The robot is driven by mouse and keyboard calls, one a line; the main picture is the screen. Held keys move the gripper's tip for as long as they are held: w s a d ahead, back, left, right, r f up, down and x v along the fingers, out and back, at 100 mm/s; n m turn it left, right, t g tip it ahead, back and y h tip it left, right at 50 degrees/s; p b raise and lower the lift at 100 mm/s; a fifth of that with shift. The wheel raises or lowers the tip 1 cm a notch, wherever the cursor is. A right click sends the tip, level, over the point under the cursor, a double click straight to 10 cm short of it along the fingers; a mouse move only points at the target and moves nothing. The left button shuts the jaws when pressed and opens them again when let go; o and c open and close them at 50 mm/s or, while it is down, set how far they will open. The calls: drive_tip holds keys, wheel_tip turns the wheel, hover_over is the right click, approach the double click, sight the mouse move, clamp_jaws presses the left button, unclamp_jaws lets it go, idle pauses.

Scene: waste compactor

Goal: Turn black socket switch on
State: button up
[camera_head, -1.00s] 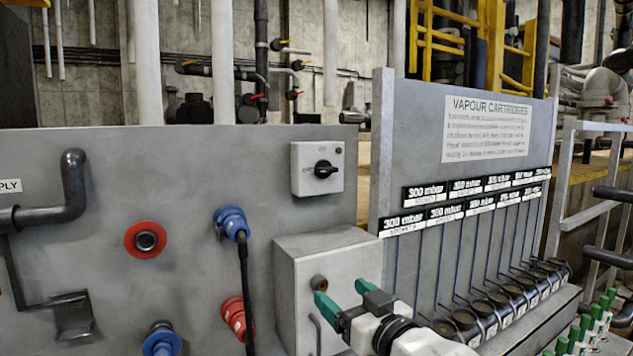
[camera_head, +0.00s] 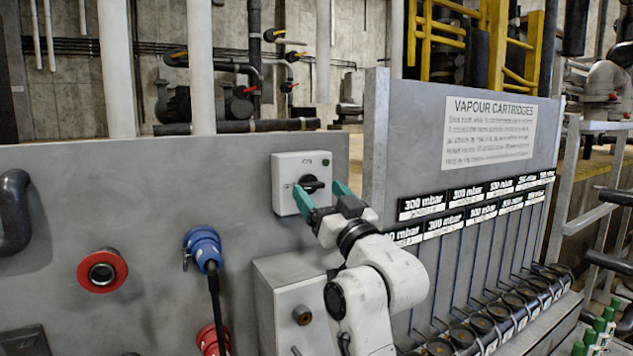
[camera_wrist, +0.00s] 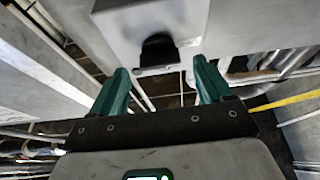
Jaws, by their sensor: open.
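The black socket switch (camera_head: 312,185) is a black rotary knob on a square white box (camera_head: 290,170) fixed to the grey panel. Its handle lies roughly level across the box. My gripper (camera_head: 322,193) is open, its two green fingers in front of the lower part of the box, one on each side of the knob in the picture. I cannot tell whether they touch it. In the wrist view the dark knob (camera_wrist: 158,52) shows ahead, between and beyond the open green fingertips, with nothing held between them.
A blue socket (camera_head: 203,243) with a black cable and a red-ringed socket (camera_head: 102,270) sit on the panel to the left. A grey box (camera_head: 275,300) juts out below. The vapour cartridges panel (camera_head: 376,140) stands close on the right, with several cartridges along its foot.

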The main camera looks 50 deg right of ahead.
sight(311, 185)
drive_tip(key=shift+x, duration=1.25)
drive_tip(key=shift+c, duration=0.3)
drive_tip(key=c, duration=1)
